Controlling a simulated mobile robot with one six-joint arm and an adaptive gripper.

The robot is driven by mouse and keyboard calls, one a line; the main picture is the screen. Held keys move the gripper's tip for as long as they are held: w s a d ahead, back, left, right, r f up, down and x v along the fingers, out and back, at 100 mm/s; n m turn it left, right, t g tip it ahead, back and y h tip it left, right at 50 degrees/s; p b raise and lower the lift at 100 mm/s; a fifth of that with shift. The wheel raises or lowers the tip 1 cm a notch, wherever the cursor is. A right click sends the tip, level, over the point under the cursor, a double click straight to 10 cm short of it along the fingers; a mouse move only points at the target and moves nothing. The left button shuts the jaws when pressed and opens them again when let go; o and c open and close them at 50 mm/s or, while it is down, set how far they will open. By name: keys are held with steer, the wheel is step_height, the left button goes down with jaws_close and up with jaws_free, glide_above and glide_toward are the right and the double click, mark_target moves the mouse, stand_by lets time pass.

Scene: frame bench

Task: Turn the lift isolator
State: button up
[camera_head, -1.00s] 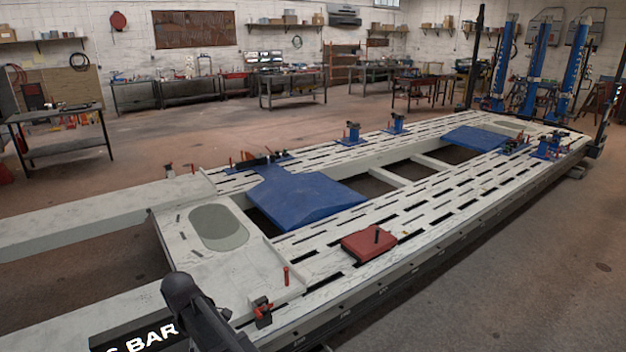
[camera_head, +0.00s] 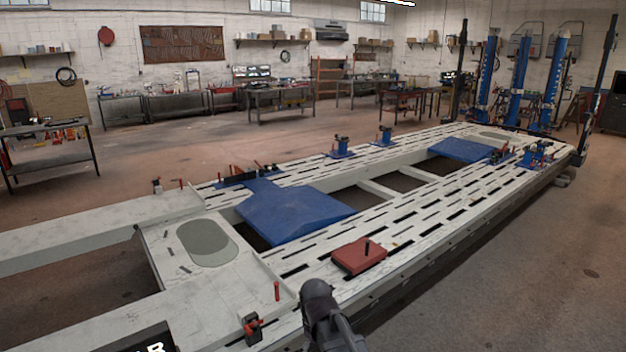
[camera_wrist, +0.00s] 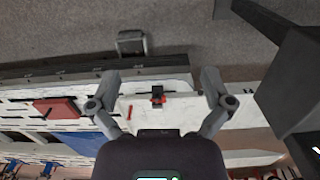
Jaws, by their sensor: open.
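A red box with a black upright handle (camera_head: 358,256) sits on the near side of the slotted white bench (camera_head: 440,205). It also shows at the left in the wrist view (camera_wrist: 55,107). I cannot tell whether it is the lift isolator; no other part is clearly marked as one. A small red and black clamp (camera_head: 252,328) stands at the bench's near edge, and shows between my fingers in the wrist view (camera_wrist: 157,97). My gripper (camera_wrist: 160,76) is open and empty, with its fingers wide apart above the bench edge. The dark part of my arm hides some of the bench edge.
Blue plates (camera_head: 290,213) lie on the bench, with a red pin (camera_head: 277,291) nearby. A dark box (camera_wrist: 131,43) is on the floor beside the bench in the wrist view. Open floor (camera_head: 520,270) lies to the right. Blue posts (camera_head: 519,80) stand at the far end.

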steer(key=s+d+m, duration=0.2)
steer(key=d+m, duration=0.1)
steer(key=d, duration=0.5)
steer(key=s+d+m, duration=0.2)
steer(key=d+m, duration=0.2)
steer(key=d, duration=0.3)
steer(key=shift+s+d, duration=0.4)
steer(key=shift+f, duration=0.1)
steer(key=shift+a, duration=0.1)
steer(key=c, duration=0.6)
steer(key=shift+a, duration=0.1)
